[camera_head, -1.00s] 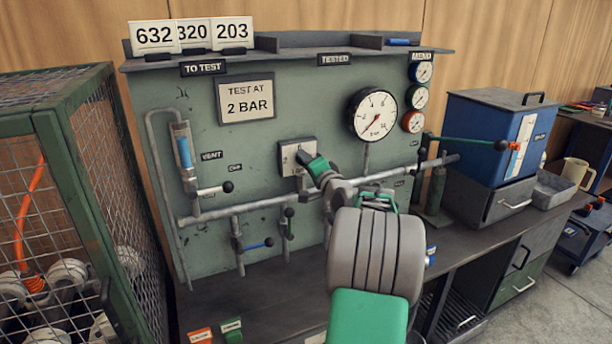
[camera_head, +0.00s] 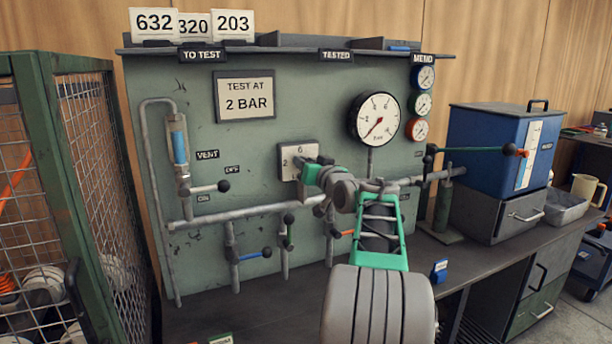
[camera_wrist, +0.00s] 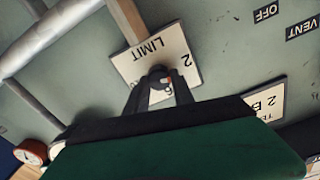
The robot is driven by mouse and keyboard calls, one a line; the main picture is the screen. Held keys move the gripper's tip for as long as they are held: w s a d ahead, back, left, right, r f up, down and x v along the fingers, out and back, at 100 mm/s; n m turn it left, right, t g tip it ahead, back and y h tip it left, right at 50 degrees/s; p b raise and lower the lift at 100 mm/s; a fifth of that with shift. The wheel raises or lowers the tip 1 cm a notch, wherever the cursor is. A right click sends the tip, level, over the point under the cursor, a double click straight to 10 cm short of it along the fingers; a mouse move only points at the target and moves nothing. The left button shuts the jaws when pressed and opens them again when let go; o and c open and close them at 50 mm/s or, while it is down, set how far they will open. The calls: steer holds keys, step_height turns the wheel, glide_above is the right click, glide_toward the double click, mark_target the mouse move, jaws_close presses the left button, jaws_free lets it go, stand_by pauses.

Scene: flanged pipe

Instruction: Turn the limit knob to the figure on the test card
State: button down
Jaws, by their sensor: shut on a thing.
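The test card (camera_head: 246,96) on the green panel reads "TEST AT 2 BAR"; its edge shows in the wrist view (camera_wrist: 272,92). The limit plate (camera_head: 289,149), white with figures 2 and 6 visible, is right of and below the card. In the wrist view the plate (camera_wrist: 140,62) reads "LIMIT", upside down. My gripper (camera_head: 312,172) is at the plate, its fingers (camera_wrist: 160,88) shut on the limit knob. The knob (camera_wrist: 158,74) is dark and mostly hidden between the fingers. A small red mark shows there; which figure it points to I cannot tell.
A pressure gauge (camera_head: 377,118) is right of the plate. A wire cage (camera_head: 100,180) stands at left and a blue box (camera_head: 490,145) at right. Number cards (camera_head: 233,25) stand on the top shelf.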

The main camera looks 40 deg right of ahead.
steer(key=shift+f+n+b, duration=0.1)
steer(key=shift+n+b, duration=0.85)
steer(key=shift+n, duration=0.35)
steer(key=c, duration=1.1)
jaws_free()
steer(key=v, duration=0.7)
steer(key=shift+s+a, duration=0.2)
steer(key=shift+s, duration=0.15)
